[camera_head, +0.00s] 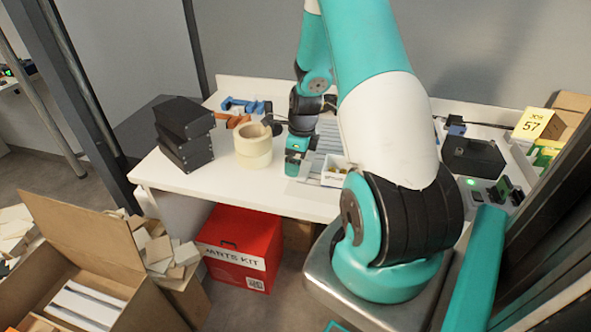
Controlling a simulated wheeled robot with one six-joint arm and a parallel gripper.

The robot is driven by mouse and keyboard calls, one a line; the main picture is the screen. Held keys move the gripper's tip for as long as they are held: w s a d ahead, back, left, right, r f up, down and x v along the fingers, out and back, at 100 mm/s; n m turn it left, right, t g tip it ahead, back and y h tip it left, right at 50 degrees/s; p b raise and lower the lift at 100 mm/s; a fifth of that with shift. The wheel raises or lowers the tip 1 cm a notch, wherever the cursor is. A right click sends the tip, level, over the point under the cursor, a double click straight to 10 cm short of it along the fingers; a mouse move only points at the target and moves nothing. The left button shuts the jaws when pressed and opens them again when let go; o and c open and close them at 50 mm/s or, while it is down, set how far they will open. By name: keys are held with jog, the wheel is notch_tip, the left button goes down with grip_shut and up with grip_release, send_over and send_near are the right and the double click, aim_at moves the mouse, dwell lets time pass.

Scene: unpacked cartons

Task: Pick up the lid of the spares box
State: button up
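My gripper (297,166) reaches down over the white table from my teal and white arm. No lid can be made out for certain. A pale ribbed surface (329,135) lies behind the gripper, partly covered.
Black boxes (187,148) are stacked at the table's left. Blue clamps (243,104) and orange clamps (233,121) lie at the back. A black case (473,157) and a yellow box (536,124) stand right. A red parts kit box (240,240) and an open carton (95,235) stand on the floor.

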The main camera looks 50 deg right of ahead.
notch_tip(320, 180, down, 2)
jog(key=shift+w+a+f, duration=0.1)
jog(key=shift+w+f, duration=0.05)
jog(key=shift+f, duration=0.1)
jog(key=c, duration=0.8)
jog(key=shift+r, duration=0.1)
notch_tip(320, 180, up, 20)
jog(key=shift+p, duration=0.45)
